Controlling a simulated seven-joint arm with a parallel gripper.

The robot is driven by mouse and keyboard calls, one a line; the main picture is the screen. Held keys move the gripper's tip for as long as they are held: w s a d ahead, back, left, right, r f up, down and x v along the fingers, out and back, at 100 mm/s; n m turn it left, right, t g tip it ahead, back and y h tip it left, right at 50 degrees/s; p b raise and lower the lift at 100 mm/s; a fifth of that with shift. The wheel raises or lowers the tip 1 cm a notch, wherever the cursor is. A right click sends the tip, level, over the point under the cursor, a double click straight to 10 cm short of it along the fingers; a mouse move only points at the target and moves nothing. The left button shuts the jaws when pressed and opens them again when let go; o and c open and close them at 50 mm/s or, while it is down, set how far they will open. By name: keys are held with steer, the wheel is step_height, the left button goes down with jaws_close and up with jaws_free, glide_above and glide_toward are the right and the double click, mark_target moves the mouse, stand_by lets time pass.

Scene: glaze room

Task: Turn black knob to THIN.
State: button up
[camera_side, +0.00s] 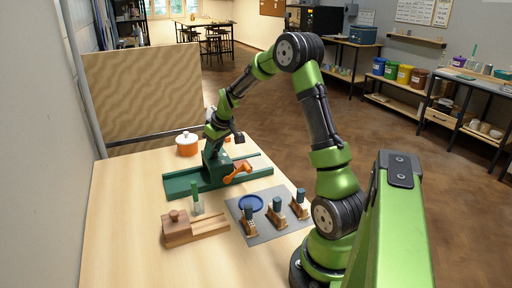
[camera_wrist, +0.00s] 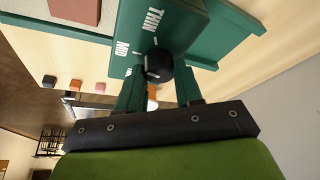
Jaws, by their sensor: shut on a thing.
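The black knob (camera_wrist: 158,66) sits on the face of a green housing (camera_wrist: 185,22) in the wrist view. White lettering THIN and MID is beside it, with white tick marks; a third label is mostly hidden. A small white mark shows on the knob, but its exact pointing is hard to tell. My gripper (camera_wrist: 160,75) has its two dark green fingers on either side of the knob, shut on it. In the side view my gripper (camera_side: 213,146) is at the top of the green machine (camera_side: 185,184), and the knob is hidden there.
An orange handle (camera_side: 237,172) sticks out from the machine's front. An orange pot (camera_side: 187,149) with a white lid stands behind. The table's left front is clear.

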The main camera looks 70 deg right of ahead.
steer(key=m, duration=0.1)
steer(key=m+h, duration=0.1)
steer(key=m, duration=0.1)
steer(key=m+g, duration=0.1)
steer(key=m, duration=0.1)
steer(key=shift+w+a+h, duration=0.1)
steer(key=shift+a+h, duration=0.15)
steer(key=shift+h, duration=0.15)
steer(key=shift+m+g+h, duration=0.5)
steer(key=shift+m, duration=1.6)
steer(key=o, duration=1)
steer(key=shift+r, duration=0.15)
steer(key=v, duration=1.6)
steer(key=shift+a+r, duration=0.15)
steer(key=shift+r, duration=0.15)
steer(key=shift+w, duration=0.1)
